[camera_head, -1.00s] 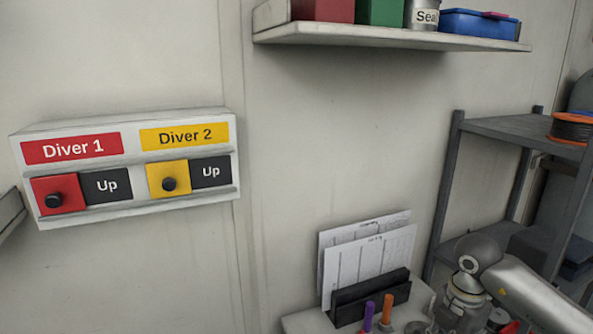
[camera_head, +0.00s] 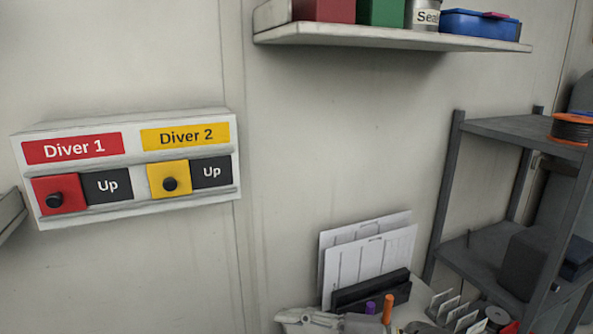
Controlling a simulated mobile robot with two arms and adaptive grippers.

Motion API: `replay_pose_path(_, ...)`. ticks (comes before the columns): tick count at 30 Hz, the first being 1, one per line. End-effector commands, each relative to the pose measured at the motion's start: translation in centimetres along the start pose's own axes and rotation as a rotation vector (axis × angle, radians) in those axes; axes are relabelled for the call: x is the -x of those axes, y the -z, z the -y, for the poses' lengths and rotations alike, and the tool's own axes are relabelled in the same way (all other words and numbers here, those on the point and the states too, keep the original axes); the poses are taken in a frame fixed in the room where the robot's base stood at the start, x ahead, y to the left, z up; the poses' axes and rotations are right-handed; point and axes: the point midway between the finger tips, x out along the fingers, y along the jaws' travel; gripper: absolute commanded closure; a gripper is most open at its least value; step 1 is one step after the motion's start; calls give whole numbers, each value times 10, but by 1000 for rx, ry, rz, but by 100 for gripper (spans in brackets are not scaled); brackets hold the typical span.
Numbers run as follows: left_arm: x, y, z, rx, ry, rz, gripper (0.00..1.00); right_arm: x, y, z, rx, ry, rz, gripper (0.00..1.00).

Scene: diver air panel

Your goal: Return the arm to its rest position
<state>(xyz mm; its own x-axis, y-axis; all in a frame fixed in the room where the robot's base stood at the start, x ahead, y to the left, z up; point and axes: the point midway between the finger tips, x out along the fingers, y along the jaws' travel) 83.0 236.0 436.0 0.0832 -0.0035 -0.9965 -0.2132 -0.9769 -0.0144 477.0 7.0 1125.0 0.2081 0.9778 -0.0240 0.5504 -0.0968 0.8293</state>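My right gripper (camera_head: 308,318) shows low at the bottom edge, its pale fingers pointing left in front of the desk. The rest of that arm is mostly out of the picture, and whether the fingers are apart is too small to tell. My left gripper is not in view. The diver air panel (camera_head: 128,214) hangs on the wall at left. It has a red Diver 1 label (camera_head: 73,148) and a yellow Diver 2 label (camera_head: 185,136), each above a black knob and a black plate reading "Up".
A desk with a black paper holder (camera_head: 372,292), purple and orange markers (camera_head: 387,309) and several small cards stands at bottom centre-right. A grey shelf rack (camera_head: 447,200) is at right. A wall shelf (camera_head: 390,36) with boxes is above. The middle wall is clear.

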Motion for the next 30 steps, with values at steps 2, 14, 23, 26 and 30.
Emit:
replay_pose_path(2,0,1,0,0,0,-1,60,1,12,-25,-42,-206,-20,64)
replay_pose_path(14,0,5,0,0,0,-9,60,116,-60,-60,-441,-1005,422,64)
replay_pose_path(23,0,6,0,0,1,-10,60,209,-115,97,-934,-1049,1075,64)
replay_pose_path(26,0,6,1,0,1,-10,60,225,-107,158,-1091,-946,1258,64)
replay_pose_path(30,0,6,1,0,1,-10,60,236,-82,226,-1265,-774,1430,64)
